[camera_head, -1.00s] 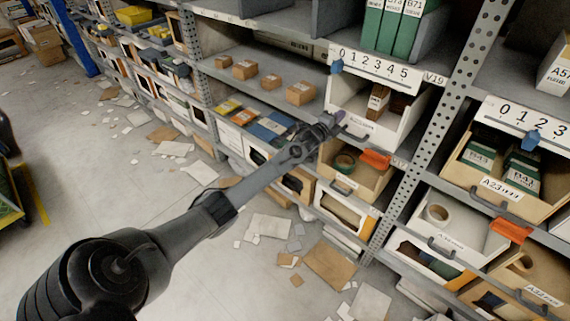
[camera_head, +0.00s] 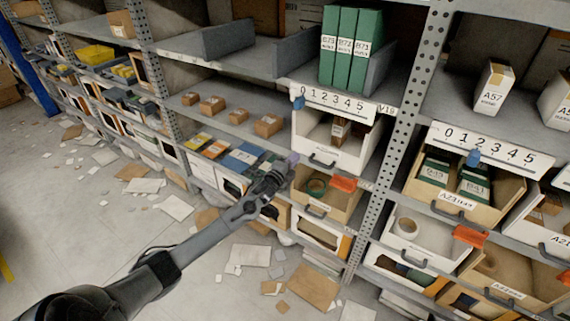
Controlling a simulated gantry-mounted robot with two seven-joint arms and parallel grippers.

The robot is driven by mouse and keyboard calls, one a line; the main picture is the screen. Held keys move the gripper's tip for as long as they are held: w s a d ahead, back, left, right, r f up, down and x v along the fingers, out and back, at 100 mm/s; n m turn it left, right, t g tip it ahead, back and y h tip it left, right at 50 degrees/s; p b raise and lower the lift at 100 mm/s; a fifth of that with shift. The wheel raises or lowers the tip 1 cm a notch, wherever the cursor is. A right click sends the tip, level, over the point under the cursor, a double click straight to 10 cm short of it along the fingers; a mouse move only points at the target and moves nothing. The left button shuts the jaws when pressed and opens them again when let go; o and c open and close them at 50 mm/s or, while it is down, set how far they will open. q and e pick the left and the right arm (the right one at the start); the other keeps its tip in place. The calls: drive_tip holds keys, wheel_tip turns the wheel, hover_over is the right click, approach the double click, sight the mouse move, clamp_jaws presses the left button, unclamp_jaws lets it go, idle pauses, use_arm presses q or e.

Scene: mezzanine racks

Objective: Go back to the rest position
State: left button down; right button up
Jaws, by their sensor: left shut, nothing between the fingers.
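My left gripper (camera_head: 281,172) is shut and empty at the end of my outstretched arm. In the head view it shows just left of an open white drawer (camera_head: 325,150) and above left of an open tan drawer (camera_head: 322,206). I cannot tell whether the fingertips touch anything; they look apart from both drawers. My right gripper is not in view.
Green binders (camera_head: 344,50) stand on the shelf above. A perforated rack post (camera_head: 400,130) rises right of the drawers. More open drawers with green boxes (camera_head: 473,184) are to the right. Scattered paper and cardboard (camera_head: 308,287) lie on the open floor (camera_head: 95,210).

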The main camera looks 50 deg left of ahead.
use_arm(q)
drive_tip(key=s+d+f+g+h, duration=0.1)
drive_tip(key=s+d+f, duration=0.5)
drive_tip(key=s+f, duration=0.3)
drive_tip(key=s+d+f+n+g+h+p, duration=0.1)
drive_tip(key=s+d+f, duration=0.3)
drive_tip(key=d, duration=0.3)
drive_tip(key=s+d+f+n+g+h, duration=0.1)
drive_tip(key=s+d+f+g, duration=0.15)
drive_tip(key=s+d, duration=0.4)
drive_tip(key=s+d+r+n+g+h, duration=0.1)
drive_tip(key=s+d+n+g, duration=0.1)
drive_tip(key=s+d, duration=0.35)
drive_tip(key=s+d+n+g+h, duration=0.2)
drive_tip(key=s+d, duration=0.1)
drive_tip(key=d, duration=0.6)
drive_tip(key=s+d+r+n+g, duration=0.3)
drive_tip(key=s+r+n+g, duration=0.25)
drive_tip(key=s, duration=0.45)
wheel_tip(320, 180, up, 38)
drive_tip(key=p, duration=3.8)
drive_tip(key=shift+n+t, duration=0.3)
drive_tip(key=shift+n, duration=0.05)
